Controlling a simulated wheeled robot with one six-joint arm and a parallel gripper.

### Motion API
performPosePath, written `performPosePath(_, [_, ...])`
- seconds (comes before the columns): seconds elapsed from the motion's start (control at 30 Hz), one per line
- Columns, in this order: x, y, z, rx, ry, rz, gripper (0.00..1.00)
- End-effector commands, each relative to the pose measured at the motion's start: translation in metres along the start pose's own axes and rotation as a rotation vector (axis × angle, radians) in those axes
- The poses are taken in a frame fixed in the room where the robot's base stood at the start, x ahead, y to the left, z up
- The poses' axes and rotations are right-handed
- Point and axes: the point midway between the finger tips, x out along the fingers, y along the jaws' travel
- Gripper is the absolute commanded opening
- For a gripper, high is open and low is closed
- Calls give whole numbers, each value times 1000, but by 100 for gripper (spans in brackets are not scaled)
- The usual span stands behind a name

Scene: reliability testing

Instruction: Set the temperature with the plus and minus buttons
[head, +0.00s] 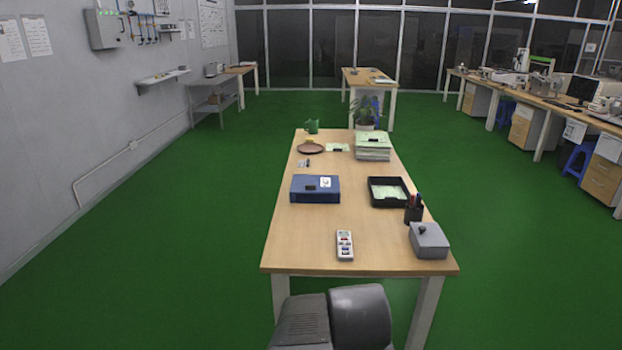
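A small white panel (345,245) with several coloured or dark patches, like buttons or a display, lies near the front edge of the wooden table (300,235). A blue box (301,191) with a white label or panel on top sits behind it to the left. Plus and minus marks and any temperature reading are too small to make out on either. My gripper is not visible. Dark grey parts of my own body show at the bottom, in front of the table.
A grey box (431,243) with a dark knob stands at the front right, by a black pen cup (413,215). The table's front left is clear.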

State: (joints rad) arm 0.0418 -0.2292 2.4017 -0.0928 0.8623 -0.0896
Motion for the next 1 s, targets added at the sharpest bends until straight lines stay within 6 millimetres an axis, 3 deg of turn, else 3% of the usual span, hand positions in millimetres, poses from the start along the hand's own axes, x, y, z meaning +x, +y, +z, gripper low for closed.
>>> performPosePath(0.03, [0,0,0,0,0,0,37])
performPosePath(0.23, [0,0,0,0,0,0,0])
performPosePath(1.0, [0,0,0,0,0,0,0])
